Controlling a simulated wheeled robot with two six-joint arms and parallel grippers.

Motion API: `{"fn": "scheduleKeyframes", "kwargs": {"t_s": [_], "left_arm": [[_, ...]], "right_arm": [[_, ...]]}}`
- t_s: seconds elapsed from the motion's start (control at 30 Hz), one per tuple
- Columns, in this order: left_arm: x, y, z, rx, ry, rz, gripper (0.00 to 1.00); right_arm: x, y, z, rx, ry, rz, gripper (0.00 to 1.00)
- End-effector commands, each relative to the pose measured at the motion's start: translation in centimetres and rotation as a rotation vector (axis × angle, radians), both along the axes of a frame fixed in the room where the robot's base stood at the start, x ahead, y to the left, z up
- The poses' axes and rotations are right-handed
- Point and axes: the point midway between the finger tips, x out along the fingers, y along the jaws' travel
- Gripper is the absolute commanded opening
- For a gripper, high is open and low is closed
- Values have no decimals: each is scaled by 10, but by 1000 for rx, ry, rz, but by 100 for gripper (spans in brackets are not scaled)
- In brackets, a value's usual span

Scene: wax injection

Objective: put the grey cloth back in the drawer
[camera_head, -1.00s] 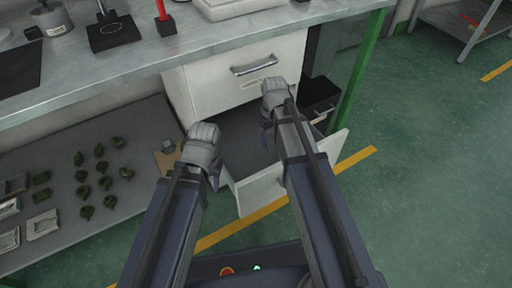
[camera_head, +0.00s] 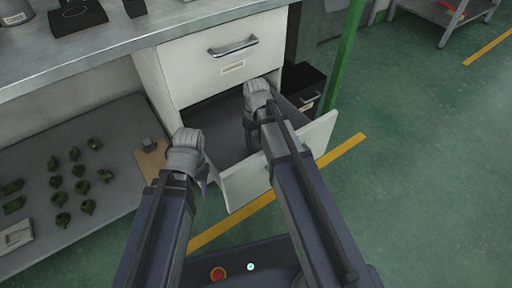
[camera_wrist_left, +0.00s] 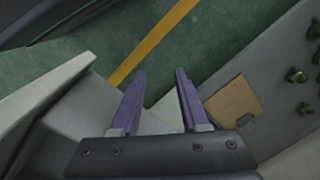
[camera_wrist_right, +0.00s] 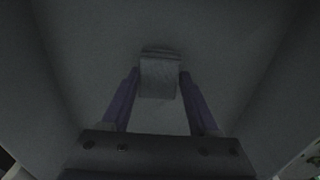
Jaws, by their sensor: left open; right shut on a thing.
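The lower drawer (camera_head: 316,138) of the white cabinet is pulled open, with a dark, empty-looking floor where it shows. My right gripper (camera_head: 251,138) reaches down into it. In the right wrist view, my right gripper (camera_wrist_right: 158,80) is shut on a small grey folded piece, the grey cloth (camera_wrist_right: 159,76), with the grey drawer interior around it. The cloth is hidden in the head view; whether it touches the drawer floor is unclear. My left gripper (camera_head: 212,178) is open and empty beside the drawer's left side. Its spread fingers show in the left wrist view (camera_wrist_left: 158,85).
The closed upper drawer (camera_head: 222,62) sits just above. A lower shelf (camera_head: 105,125) at left carries several green pieces and a brown board (camera_head: 152,160). Floor at right is clear.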

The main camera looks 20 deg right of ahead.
Motion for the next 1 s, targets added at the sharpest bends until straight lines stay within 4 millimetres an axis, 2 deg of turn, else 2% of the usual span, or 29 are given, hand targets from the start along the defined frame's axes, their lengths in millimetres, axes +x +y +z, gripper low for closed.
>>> {"fn": "scheduleKeyframes", "kwargs": {"t_s": [0.03, 0.2, 0.47, 0.63, 0.67, 0.9, 1.0], "left_arm": [[0, 0, -13, 0, -1, 0, 45], [0, 0, -30, -1, -2, 0, 45], [0, 0, -27, -1, -2, 0, 45], [0, 0, -32, -1, -2, 0, 45], [0, 0, -31, -1, -2, 0, 45], [0, 0, -30, -1, -2, 0, 45], [0, 0, -30, -1, -2, 0, 45]], "right_arm": [[0, 0, -13, 0, 0, 0, 17], [0, 0, -30, 0, 0, 0, 17], [0, 0, -27, 0, 0, 0, 17], [0, 0, -32, 0, 0, 0, 17], [0, 0, -31, 0, 0, 0, 65], [0, 0, -30, 0, 0, 0, 91], [0, 0, -30, 0, 0, 0, 91]]}}
